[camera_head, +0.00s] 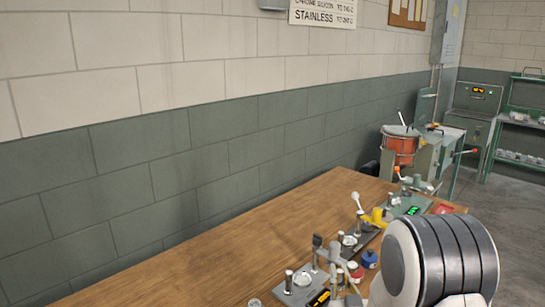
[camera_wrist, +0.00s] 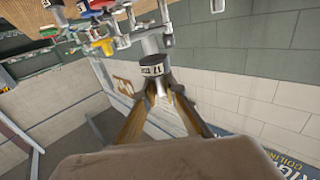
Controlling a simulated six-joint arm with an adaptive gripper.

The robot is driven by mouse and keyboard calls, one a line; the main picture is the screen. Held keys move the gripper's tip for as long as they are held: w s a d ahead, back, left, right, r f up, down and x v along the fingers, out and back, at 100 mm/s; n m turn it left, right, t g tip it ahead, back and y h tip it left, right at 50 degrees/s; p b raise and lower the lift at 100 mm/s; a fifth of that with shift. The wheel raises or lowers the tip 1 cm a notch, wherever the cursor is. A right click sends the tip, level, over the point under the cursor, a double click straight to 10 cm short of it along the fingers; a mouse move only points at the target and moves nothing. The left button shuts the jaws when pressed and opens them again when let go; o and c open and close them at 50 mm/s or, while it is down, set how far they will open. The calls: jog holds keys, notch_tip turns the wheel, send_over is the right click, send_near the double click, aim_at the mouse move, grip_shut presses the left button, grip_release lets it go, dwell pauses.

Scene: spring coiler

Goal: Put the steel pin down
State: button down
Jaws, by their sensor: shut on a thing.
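In the wrist view my gripper (camera_wrist: 158,82) is shut, its two fingers meeting on a grey steel pin (camera_wrist: 151,46). In the head view my pale, dark-banded arm covers the lower right. The fingers and the held pin cannot be made out clearly there among the grey fixtures.
The wooden bench (camera_head: 200,272) is clear at the left. An orange drum machine (camera_head: 400,150) stands beyond. A block wall runs behind.

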jog(key=w+d+f+n+y, duration=0.2)
jog(key=d+f+y, duration=0.1)
jog(key=d, duration=0.4)
jog(key=shift+d+n+g+y, duration=0.2)
jog(key=shift+n+g+y, duration=0.15)
jog(key=shift+y, duration=0.35)
dwell(0.5)
jog(key=shift+f, duration=0.2)
jog(key=shift+f, duration=2.8)
jog(key=shift+f, duration=0.1)
jog(key=shift+f, duration=1.75)
jog(key=shift+f, duration=0.25)
